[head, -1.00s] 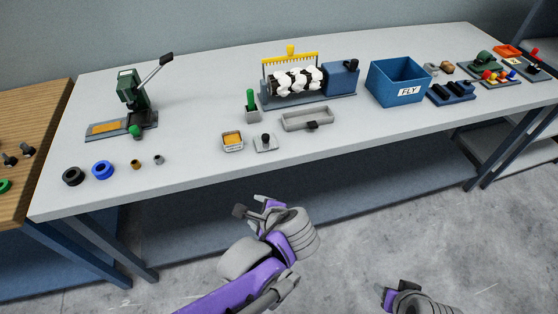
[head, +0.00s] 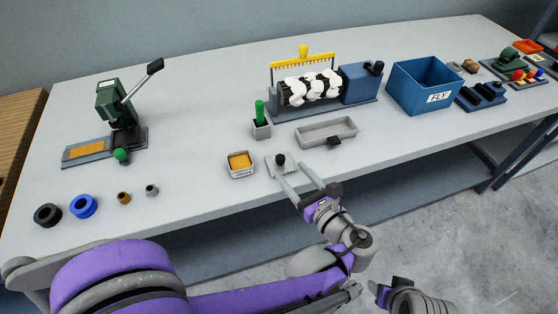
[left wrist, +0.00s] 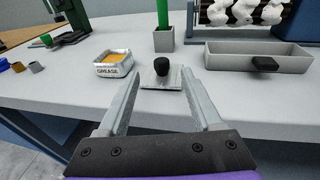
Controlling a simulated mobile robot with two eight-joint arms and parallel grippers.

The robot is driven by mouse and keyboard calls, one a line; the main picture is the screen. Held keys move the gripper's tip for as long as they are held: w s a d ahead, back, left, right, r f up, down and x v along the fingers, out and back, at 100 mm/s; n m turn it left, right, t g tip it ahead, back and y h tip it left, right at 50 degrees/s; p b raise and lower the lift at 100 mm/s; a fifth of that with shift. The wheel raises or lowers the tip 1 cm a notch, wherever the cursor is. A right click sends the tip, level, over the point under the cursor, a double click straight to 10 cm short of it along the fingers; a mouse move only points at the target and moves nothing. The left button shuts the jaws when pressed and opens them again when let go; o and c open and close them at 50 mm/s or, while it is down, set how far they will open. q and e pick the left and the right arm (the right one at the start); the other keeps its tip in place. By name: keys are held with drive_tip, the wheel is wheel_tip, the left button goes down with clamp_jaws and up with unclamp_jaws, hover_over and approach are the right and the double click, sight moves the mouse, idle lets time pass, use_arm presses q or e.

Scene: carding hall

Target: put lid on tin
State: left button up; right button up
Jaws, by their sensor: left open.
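The tin (head: 240,164) is a small open square box with yellow-orange grease in it, on the table near its front edge. It also shows in the left wrist view (left wrist: 114,66), with GREASE on its front. The lid (head: 273,170) is a flat grey plate with a black knob, lying on the table just right of the tin. It shows ahead of my fingers in the left wrist view (left wrist: 153,81). My left gripper (head: 303,178) is open and empty, its fingertips close to the lid's front and right side. My right gripper (head: 380,290) is low at the bottom, off the table; its jaws are unclear.
A grey tray (head: 318,130) with a black handle and a pot (head: 261,129) with a green handle stand behind the lid. A green press (head: 117,112) and several small rings lie left. A blue FLY bin (head: 401,87) stands right.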

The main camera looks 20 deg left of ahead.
sight(283, 162)
use_arm(q)
drive_tip(key=x, duration=0.7)
drive_tip(key=shift+w+f, duration=0.15)
drive_tip(key=shift+f, duration=0.15)
clamp_jaws()
